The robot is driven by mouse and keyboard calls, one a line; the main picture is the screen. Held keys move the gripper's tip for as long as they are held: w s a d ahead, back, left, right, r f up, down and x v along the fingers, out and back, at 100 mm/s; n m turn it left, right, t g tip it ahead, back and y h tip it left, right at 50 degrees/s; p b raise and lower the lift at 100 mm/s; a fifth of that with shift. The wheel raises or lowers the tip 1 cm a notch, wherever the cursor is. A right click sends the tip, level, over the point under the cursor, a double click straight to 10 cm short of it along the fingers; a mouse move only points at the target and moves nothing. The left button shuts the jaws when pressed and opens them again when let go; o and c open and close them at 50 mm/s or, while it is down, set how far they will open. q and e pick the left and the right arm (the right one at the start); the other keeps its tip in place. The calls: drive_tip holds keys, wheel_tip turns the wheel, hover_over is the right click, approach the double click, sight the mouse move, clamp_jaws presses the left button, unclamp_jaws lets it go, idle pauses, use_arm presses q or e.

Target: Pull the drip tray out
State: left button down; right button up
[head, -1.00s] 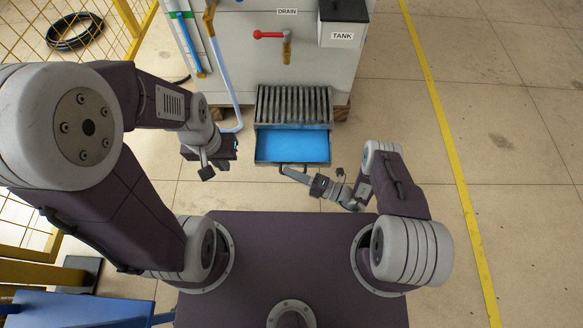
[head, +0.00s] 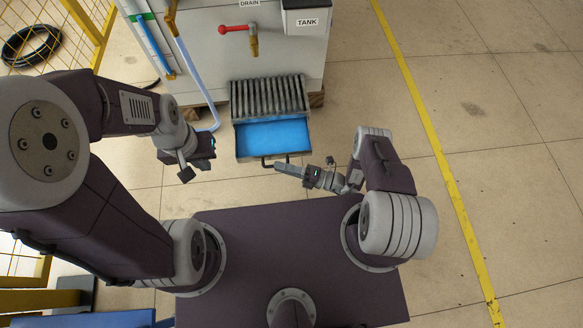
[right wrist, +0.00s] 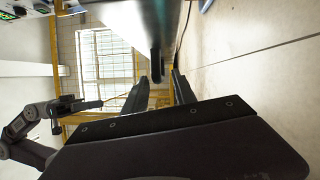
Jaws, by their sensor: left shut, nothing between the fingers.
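The drip tray (head: 275,136) sticks out from under the slatted grate, with a blue surface inside and a dark handle (head: 266,162) on its front edge. My right gripper (head: 280,168) is at the handle, on the near side of the tray. In the right wrist view, the fingers of my right gripper (right wrist: 161,77) stand apart. The dark handle (right wrist: 157,62) reaches into the gap between them, with space visible on both sides. Whether a finger touches it is not clear. My left gripper (head: 188,173) is shut and empty, left of the tray, clear of it.
The machine cabinet (head: 200,62) stands behind the tray, with a red drain valve lever (head: 233,29) and a tank box (head: 306,20) above. A pale blue hose (head: 194,75) runs down left of the grate (head: 268,97). Floor to the right is clear up to a yellow line (head: 425,125).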

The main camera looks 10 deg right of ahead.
drive_tip(key=v, duration=0.6)
drive_tip(key=shift+p, duration=0.4)
